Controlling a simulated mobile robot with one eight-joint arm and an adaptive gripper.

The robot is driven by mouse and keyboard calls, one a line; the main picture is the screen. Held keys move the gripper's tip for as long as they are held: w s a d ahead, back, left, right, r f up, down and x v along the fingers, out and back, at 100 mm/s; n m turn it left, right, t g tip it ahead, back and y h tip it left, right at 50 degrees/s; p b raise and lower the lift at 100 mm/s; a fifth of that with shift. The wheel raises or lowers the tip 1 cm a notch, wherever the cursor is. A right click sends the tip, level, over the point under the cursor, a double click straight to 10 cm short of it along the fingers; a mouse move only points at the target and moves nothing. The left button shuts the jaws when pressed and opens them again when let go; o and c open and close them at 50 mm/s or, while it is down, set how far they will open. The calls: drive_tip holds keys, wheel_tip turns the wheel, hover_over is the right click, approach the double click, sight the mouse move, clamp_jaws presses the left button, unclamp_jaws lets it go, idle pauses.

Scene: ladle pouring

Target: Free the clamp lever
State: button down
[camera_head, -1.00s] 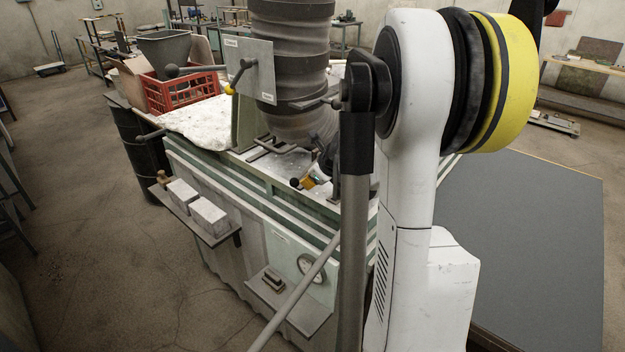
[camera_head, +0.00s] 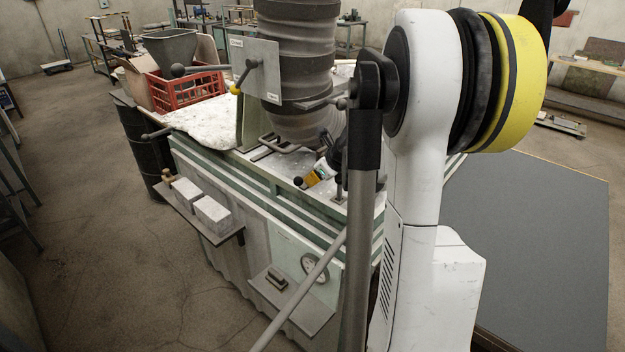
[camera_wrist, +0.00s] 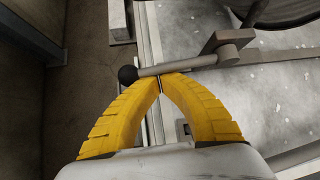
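A grey lever bar (camera_wrist: 185,65) with a black ball knob (camera_wrist: 127,75) runs across the upper middle of the wrist view and joins a grey block at its right. I take it for the clamp lever. Its knob also shows in the head view (camera_head: 298,182), low over the bench top. My gripper (camera_wrist: 161,80) has its yellow fingertips together, with only a thin dark line between them. The tips are at the near side of the bar, close to the knob; I cannot tell if they touch it. In the head view my gripper (camera_head: 317,176) is just right of the knob, partly hidden.
A ribbed dark column (camera_head: 295,70) stands close behind the gripper. An upright plate (camera_head: 255,66) with a handle stands at its left. A red crate (camera_head: 188,90) and a white lumpy cover (camera_head: 210,122) lie farther left. Shelves with blocks jut from the bench front.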

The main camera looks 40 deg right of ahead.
wheel_tip(320, 180, up, 3)
drive_tip(key=m+y+p, duration=0.1)
drive_tip(key=y, duration=0.2)
drive_tip(key=shift+a+f, duration=0.1)
drive_tip(key=shift+a, duration=0.05)
drive_tip(key=shift+w+d+r+p, duration=0.1)
drive_tip(key=shift+d+r+p, duration=0.2)
drive_tip(key=shift+r, duration=0.6)
drive_tip(key=shift+d+r+p, duration=0.2)
drive_tip(key=shift+r+p, duration=0.05)
drive_tip(key=shift+r, duration=0.6)
drive_tip(key=shift+w+d+r+p, duration=0.1)
drive_tip(key=shift+d+r+p, duration=0.2)
drive_tip(key=shift+r, duration=0.6)
drive_tip(key=shift+r, duration=0.15)
drive_tip(key=shift+s+d, duration=0.1)
